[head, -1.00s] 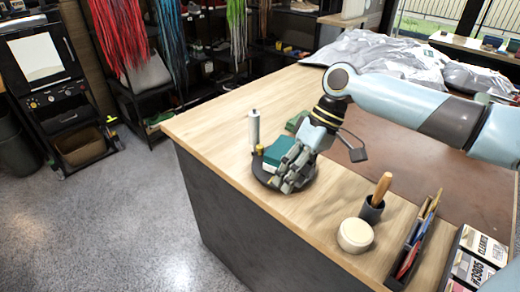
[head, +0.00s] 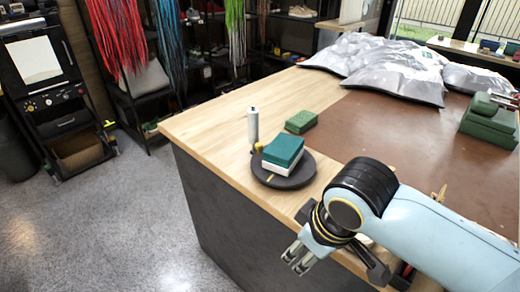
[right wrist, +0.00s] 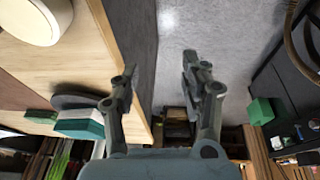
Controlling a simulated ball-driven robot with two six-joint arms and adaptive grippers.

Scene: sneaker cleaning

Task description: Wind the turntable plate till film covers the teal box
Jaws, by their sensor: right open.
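The dark round turntable plate (head: 297,180) lies on the wooden top near its front-left edge. The teal box (head: 284,149) sits on a white layer on the plate, and no film shows over it. A pale upright roll (head: 253,127), perhaps the film, stands just behind the plate, with a small yellow piece (head: 258,148) near its foot. My right gripper (head: 298,259) is open and empty, in front of the plate and apart from it, out past the counter edge. The right wrist view also shows its spread fingers (right wrist: 162,82), the plate (right wrist: 76,101) and the teal box (right wrist: 82,129). My left gripper is out of view.
A green block (head: 301,121) lies behind the plate. Green boxes (head: 490,122) and grey wrapped bundles (head: 390,65) are at the back right. A round cream-coloured thing (right wrist: 32,18) shows in the right wrist view. The wood left of the plate is clear.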

